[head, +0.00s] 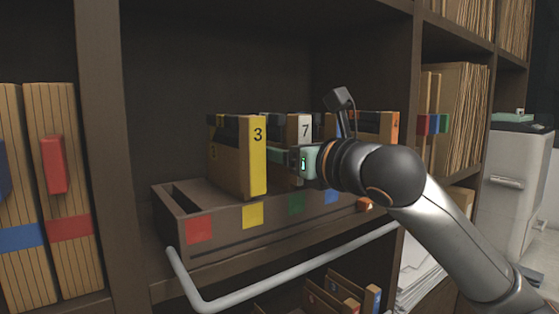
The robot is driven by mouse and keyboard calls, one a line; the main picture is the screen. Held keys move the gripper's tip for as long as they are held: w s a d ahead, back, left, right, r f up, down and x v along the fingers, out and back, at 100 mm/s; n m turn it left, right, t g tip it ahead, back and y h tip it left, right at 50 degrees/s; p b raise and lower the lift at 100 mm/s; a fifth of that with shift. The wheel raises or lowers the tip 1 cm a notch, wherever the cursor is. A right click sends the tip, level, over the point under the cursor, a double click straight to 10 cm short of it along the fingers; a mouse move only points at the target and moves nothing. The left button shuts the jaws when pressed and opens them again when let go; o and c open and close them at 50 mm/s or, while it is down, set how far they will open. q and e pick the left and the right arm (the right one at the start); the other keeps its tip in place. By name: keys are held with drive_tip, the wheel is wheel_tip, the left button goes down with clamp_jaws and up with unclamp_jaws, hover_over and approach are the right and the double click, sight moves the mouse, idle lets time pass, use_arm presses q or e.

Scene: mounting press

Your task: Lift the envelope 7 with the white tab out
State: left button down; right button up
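The envelope 7 (305,126) with the white tab stands upright in a wooden box (181,229) on the shelf, in the head view. Its top and the number 7 show; its lower part is hidden behind my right gripper (280,157). That gripper comes in from the right and points left, in front of the envelope and close to the envelope 3. Its fingertips are small and partly hidden, so I cannot tell whether they are open, or touch or hold an envelope. My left gripper is not in view.
The envelope 3 (258,155) with a yellow tab stands left of the 7. An envelope with an orange tab (395,126) stands at the right. A pale rail (290,276) runs before the box. Shelf posts (103,120) flank the bay; the space above is free.

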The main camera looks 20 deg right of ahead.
drive_tip(key=shift+c, duration=0.3)
clamp_jaws()
idle(1.1)
